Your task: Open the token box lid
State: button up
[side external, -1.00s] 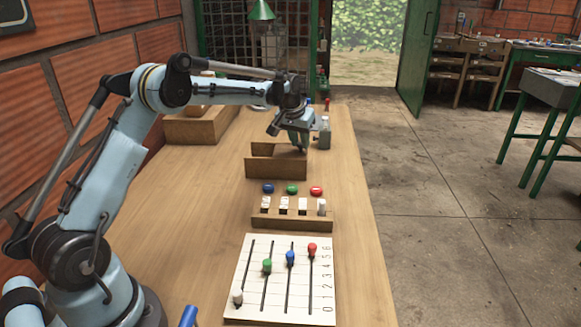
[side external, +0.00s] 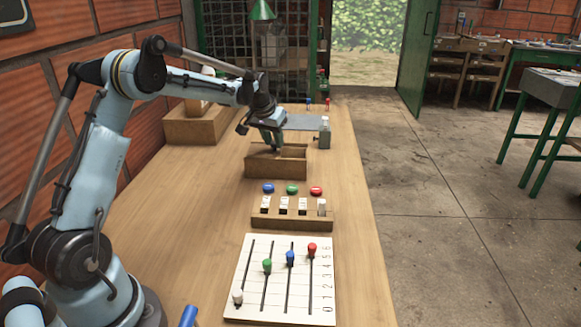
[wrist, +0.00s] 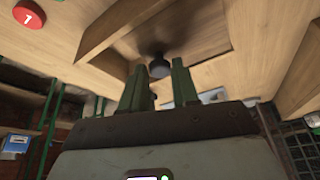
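The wooden token box (side external: 275,170) stands mid-table in the side view. In the wrist view its wooden walls (wrist: 108,30) frame a flat wooden surface (wrist: 185,28) carrying a dark round knob (wrist: 159,66). This surface looks like the lid, set inside the walls. My gripper (side external: 275,151) points down at the box. In the wrist view its two green fingers (wrist: 159,68) are apart, with the knob showing between and beyond their tips. I cannot tell whether they touch it. No gap at the lid can be made out.
Blue, green and red discs (side external: 316,190) lie in front of the box. Nearer are a rack of white blocks (side external: 292,222) and a slider board (side external: 280,280).

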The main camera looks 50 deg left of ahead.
jog(key=o, duration=0.3)
jog(key=shift+o, duration=0.2)
jog(key=v, duration=1.2)
jog(key=shift+d, duration=0.1)
jog(key=s+d+r+m+t, duration=0.1)
jog(key=s+d, duration=0.3)
jog(key=d, duration=0.3)
jog(key=s+d+m, duration=0.1)
jog(key=s+d, duration=0.4)
jog(key=d, duration=0.2)
jog(key=s+d+f+m+t+h, duration=0.1)
jog(key=s+d+f+m+t, duration=0.1)
jog(key=s+d+f, duration=0.4)
jog(key=s+d, duration=0.2)
jog(key=s, duration=0.2)
jog(key=shift+d+f+m+h, duration=0.25)
jog(key=shift+d+m+h, duration=0.05)
jog(key=shift+h, duration=0.1)
